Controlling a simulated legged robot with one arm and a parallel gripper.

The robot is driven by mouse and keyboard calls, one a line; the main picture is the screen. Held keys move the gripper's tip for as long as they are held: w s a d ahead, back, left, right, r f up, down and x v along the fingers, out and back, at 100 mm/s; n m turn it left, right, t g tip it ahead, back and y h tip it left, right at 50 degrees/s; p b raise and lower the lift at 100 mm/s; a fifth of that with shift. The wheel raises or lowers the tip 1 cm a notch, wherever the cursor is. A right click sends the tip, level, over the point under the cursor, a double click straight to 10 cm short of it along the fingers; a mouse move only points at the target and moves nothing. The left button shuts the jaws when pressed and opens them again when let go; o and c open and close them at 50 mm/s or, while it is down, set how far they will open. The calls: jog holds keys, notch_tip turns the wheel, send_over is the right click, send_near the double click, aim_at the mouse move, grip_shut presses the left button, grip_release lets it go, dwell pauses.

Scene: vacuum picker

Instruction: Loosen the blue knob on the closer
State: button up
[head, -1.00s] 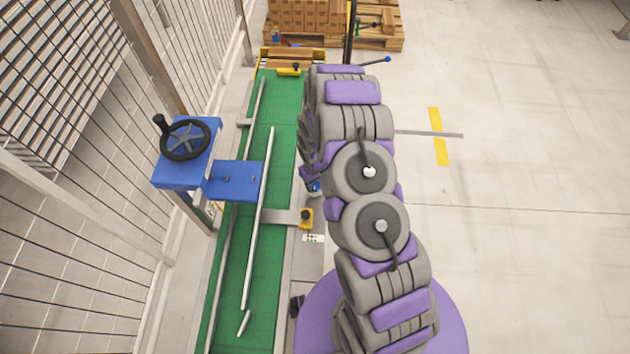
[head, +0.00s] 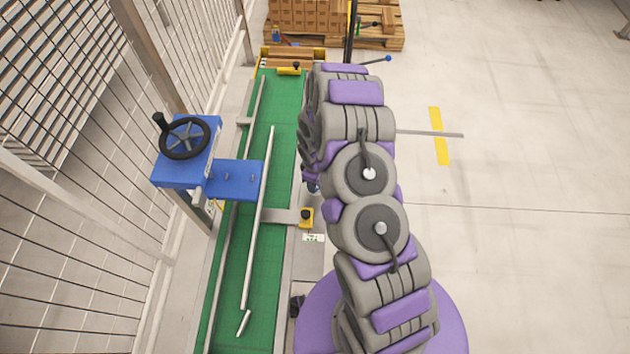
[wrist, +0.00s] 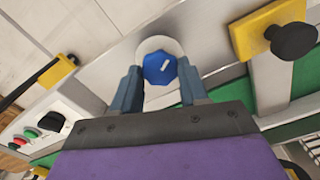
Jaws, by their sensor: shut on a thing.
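The blue knob (wrist: 160,68) shows in the wrist view, with a small white mark on its face. It sits on a rounded pale plate at the edge of the conveyor frame. My gripper (wrist: 160,80) has its two fingers on either side of the knob and is shut on it. In the head view the knob is mostly hidden by my arm; only a small dark blue bit (head: 313,187) shows beside the conveyor.
A green conveyor belt (head: 275,105) with metal guide rails runs beside my arm. A blue box with a black handwheel (head: 184,139) stands to the left. A yellow bracket with a black knob (wrist: 270,40) and a button panel (wrist: 45,125) are near my gripper.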

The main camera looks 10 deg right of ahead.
jog(key=shift+w, duration=0.15)
jog(key=o, duration=1.1)
jog(key=shift+c, duration=0.2)
notch_tip(320, 180, up, 17)
jog(key=p, duration=0.2)
jog(key=shift+r, duration=0.15)
